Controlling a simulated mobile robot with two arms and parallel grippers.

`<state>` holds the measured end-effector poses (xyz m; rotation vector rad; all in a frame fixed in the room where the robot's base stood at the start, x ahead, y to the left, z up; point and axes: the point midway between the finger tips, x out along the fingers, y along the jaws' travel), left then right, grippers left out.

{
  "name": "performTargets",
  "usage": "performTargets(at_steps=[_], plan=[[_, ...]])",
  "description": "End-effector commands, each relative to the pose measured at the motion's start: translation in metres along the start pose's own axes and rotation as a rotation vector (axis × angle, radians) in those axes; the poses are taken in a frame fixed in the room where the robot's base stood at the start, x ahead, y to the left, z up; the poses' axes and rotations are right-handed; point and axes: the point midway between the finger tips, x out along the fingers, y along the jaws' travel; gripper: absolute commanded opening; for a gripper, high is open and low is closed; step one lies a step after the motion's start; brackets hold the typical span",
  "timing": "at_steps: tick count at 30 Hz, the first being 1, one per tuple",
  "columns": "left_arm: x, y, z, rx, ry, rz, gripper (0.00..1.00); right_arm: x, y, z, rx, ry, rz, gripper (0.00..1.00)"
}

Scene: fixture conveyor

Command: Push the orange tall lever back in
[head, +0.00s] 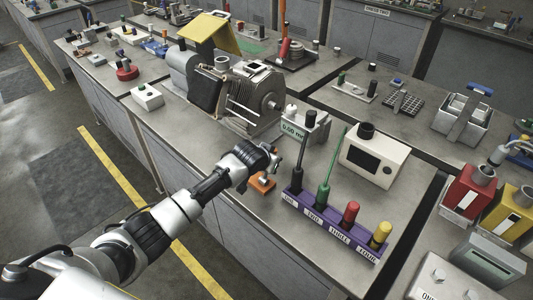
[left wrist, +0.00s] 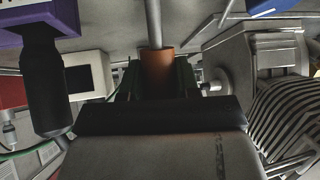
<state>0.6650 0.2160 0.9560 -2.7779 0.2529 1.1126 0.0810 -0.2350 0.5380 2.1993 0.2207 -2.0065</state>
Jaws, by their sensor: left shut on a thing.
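My left gripper (head: 271,160) reaches in from the left over the bench and is shut on the orange lever. In the left wrist view the lever's orange cylindrical handle (left wrist: 158,68) sits between the fingers, with a grey metal rod (left wrist: 154,22) running from it to the top edge. My right gripper is not in view.
Right of the gripper is a purple rack (head: 330,226) with black, green, red and yellow handles; the black and green have tall rods. Behind stand a motor-like machine (head: 240,95) and a small display box (head: 305,127). A cream box (head: 374,156) stands farther right.

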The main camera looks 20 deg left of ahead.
Motion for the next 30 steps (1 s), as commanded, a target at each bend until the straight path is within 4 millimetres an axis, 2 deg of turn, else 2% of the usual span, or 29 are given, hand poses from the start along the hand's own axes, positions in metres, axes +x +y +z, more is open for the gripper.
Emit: performTargets(at_steps=[7,23,24,28,30], plan=[[0.0058,0.0011,-0.0038,0.013,-0.083,-0.007,0.00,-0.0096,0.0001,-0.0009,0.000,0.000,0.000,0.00],[0.0085,0.0016,-0.0026,0.019,-0.107,-0.009,0.00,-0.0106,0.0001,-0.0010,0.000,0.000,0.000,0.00],[0.0085,0.0016,-0.0026,0.019,-0.107,-0.010,0.34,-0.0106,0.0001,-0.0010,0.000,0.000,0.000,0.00],[0.0085,0.0016,-0.0027,0.019,-0.107,-0.010,0.54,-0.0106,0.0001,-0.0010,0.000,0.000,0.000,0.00],[0.0084,0.0015,-0.0027,0.019,-0.106,-0.009,0.57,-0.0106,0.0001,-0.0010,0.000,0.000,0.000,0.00]])
